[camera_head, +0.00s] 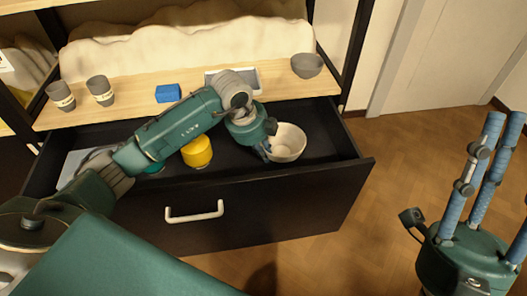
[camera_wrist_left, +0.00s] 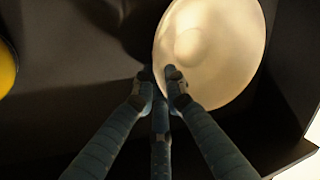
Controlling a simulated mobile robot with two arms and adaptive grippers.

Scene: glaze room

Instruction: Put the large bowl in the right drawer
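The large bowl (camera_head: 289,138), cream-white, is at the right end of the open dark drawer (camera_head: 322,135). It also fills the upper right of the left wrist view (camera_wrist_left: 215,45), its inside facing the camera. My left gripper (camera_head: 266,150) reaches down at the bowl's left edge. In the left wrist view its fingertips (camera_wrist_left: 164,78) are close together at the rim, one overlapping the bowl's inside and the others at its outer edge. The bowl's underside is hidden, so I cannot tell whether it touches the drawer floor. My right gripper (camera_head: 490,150) is empty, fingers upward and spread.
A yellow container (camera_head: 197,152) is left of the bowl in the drawer, partly behind my arm. The wooden top behind holds two grey cups (camera_head: 100,90), a blue block (camera_head: 168,93), a pale tray and a small grey bowl (camera_head: 307,65). The drawer has a white handle (camera_head: 194,216).

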